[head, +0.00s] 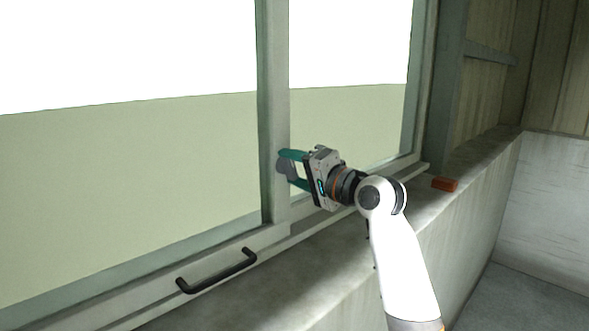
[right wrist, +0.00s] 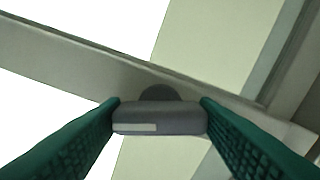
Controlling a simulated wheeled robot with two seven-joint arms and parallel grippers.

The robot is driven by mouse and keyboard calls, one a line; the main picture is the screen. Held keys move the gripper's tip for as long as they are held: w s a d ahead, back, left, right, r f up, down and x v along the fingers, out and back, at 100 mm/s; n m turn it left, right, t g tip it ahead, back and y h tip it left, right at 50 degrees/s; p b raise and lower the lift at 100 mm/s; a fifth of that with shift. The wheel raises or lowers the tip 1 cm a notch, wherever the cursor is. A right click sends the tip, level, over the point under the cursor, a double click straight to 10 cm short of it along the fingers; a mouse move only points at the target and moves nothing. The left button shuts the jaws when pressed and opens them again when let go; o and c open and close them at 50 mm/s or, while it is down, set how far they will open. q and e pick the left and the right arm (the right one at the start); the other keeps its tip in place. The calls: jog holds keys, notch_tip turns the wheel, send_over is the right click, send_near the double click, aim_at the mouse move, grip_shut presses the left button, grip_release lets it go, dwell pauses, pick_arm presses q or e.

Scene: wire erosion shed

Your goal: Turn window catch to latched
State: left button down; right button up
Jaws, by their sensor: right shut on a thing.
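The window catch (right wrist: 160,119) is a grey rounded bar with a pale stripe, on a dark round base, mounted on the window's upright frame bar (head: 273,100). In the head view the catch (head: 284,167) is partly hidden by my right gripper (head: 291,170). My right gripper has green fingers; in the right wrist view its fingertips (right wrist: 160,112) touch both ends of the catch. It is shut on the catch. In the right wrist view the catch lies about level across the picture, at a slant to the frame bar. My left gripper is not in view.
A red-brown block (head: 444,184) lies on the concrete sill (head: 475,170) right of my right arm. A pale wall stands at the far right.

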jog(key=shift+m, duration=2)
jog(key=shift+f, duration=0.1)
jog(key=o, duration=1)
jog(key=shift+d, duration=0.1)
jog(key=shift+s+d, duration=0.15)
jog(key=b+v, duration=0.6)
jog(key=v, duration=0.5)
jog(key=shift+s+d, duration=0.2)
jog(key=shift+d, duration=0.1)
